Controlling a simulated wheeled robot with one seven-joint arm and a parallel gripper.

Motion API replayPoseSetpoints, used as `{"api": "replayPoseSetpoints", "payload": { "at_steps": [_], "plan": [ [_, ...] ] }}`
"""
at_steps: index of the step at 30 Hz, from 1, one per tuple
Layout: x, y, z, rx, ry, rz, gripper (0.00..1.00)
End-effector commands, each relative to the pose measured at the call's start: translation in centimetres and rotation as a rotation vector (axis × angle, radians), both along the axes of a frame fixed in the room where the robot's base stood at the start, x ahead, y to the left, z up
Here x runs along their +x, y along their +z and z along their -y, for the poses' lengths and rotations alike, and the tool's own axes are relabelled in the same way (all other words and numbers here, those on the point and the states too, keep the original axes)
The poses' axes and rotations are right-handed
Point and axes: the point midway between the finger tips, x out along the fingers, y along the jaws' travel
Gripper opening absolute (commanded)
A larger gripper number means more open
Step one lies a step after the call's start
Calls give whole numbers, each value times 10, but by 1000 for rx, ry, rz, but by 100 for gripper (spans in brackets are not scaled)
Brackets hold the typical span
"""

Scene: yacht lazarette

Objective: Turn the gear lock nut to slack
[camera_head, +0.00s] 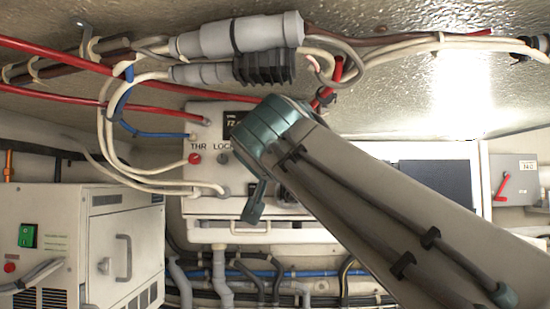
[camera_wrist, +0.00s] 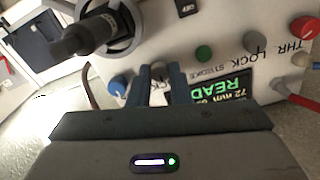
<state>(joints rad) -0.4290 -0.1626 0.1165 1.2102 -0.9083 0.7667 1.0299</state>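A white control panel (camera_head: 200,119) has a round knob under the word LOCK (camera_head: 223,158), partly beside my arm. A thick dark shaft in a round collar (camera_wrist: 88,34) stands out at upper left. No label names the gear lock nut. In the head view my wrist covers much of the panel.
A red knob (camera_head: 194,158) sits under THR. Cables and grey connectors (camera_head: 240,37) hang above the panel. A white box (camera_head: 120,245) stands at left.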

Motion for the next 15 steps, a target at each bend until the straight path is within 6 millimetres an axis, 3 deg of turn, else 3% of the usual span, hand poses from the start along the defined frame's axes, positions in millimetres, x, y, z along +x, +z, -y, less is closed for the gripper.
{"api": "replayPoseSetpoints", "payload": {
  "at_steps": [8, 15],
  "plan": [
    [0, 0, 0, -45, 1, -1, 0],
    [0, 0, 0, -192, 1, -5, 0]
  ]
}}
